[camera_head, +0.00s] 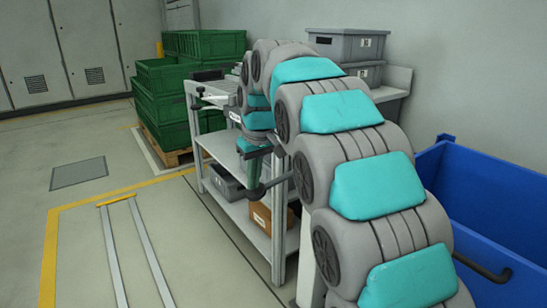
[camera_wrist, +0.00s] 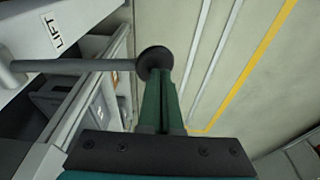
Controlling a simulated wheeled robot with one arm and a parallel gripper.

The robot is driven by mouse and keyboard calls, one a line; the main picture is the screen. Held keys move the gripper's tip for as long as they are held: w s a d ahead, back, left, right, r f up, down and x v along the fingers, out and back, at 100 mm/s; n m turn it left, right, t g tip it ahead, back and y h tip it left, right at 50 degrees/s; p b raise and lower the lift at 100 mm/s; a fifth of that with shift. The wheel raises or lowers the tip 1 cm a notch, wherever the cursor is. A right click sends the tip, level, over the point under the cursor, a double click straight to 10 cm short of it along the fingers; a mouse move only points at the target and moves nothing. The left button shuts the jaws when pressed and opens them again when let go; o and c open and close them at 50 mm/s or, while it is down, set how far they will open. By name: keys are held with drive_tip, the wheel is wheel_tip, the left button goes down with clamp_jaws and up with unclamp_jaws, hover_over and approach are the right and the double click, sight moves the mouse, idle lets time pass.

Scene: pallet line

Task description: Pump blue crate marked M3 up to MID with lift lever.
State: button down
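My gripper (camera_wrist: 162,85) points down beside the grey rack, its two green fingers together with only a thin line between them. The lift lever (camera_wrist: 90,65) is a grey rod ending in a round black knob (camera_wrist: 155,58). A LIFT label (camera_wrist: 54,32) is on the pale panel above the rod. In the head view the knob (camera_head: 257,191) shows just below my gripper (camera_head: 253,172). A large blue container (camera_head: 497,195) stands at the right. No M3 or MID mark is readable.
The grey rack (camera_head: 235,208) holds a grey bin (camera_head: 222,182) and a brown box (camera_head: 262,217) low down. Green crates (camera_head: 165,110) stand on a pallet behind it. Grey lidded bins (camera_head: 345,45) stand at the back. The floor at left is clear, with yellow lines.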

drive_tip(key=shift+f, duration=0.15)
drive_tip(key=shift+f, duration=0.45)
wheel_tip(320, 180, up, 11)
drive_tip(key=d+p, duration=0.1)
drive_tip(key=p, duration=0.5)
drive_tip(key=shift+w, duration=0.35)
drive_tip(key=shift+f, duration=0.15)
drive_tip(key=shift+s+a+f+b, duration=0.15)
drive_tip(key=shift+f+b, duration=0.35)
drive_tip(key=shift+f, duration=0.4)
drive_tip(key=shift+a+f+b, duration=0.1)
drive_tip(key=shift+f+b, duration=0.35)
drive_tip(key=shift+f, duration=0.55)
